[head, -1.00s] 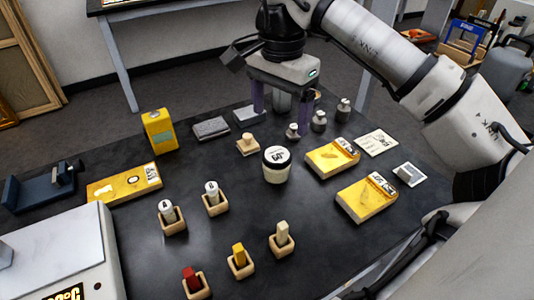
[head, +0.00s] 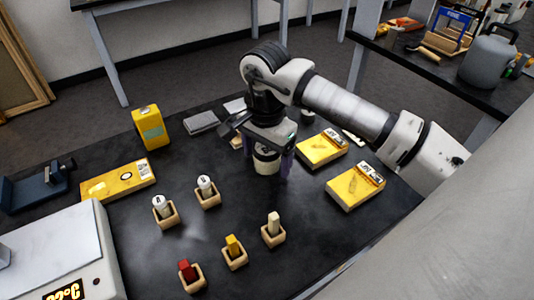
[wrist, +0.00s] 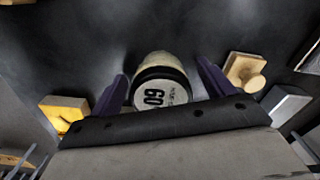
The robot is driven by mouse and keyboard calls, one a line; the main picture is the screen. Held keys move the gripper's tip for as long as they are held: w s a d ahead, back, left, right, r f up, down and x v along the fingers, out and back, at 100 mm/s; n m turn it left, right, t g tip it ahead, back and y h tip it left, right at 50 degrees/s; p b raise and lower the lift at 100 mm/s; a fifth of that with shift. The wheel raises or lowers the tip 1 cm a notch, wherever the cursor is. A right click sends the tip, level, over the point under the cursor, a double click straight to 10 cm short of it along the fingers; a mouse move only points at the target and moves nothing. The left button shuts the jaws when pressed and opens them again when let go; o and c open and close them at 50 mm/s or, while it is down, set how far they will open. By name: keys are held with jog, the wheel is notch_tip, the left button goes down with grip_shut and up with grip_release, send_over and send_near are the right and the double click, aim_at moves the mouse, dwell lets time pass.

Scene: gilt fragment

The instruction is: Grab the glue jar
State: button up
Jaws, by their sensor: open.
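The glue jar (head: 265,165) is a squat cream jar with a black-rimmed white lid, upright on the black table. Its lid, with large dark characters, shows in the wrist view (wrist: 160,92). My gripper (head: 268,157) is open and points down over the jar, with one purple finger on each side of it. In the wrist view my gripper (wrist: 162,88) has the jar between its fingers, with a gap visible at each side. The head view hides the jar's top behind my gripper.
Yellow boxes (head: 322,149) (head: 356,187) lie right of the jar. A wooden stamp (wrist: 244,72) stands close to one finger. Wooden holders (head: 273,235) with sticks and white-capped pieces stand in front. A yellow carton (head: 150,128) stands at the back left.

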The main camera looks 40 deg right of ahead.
jog(key=c, duration=1.2)
jog(key=shift+o, duration=0.2)
jog(key=shift+r, duration=0.1)
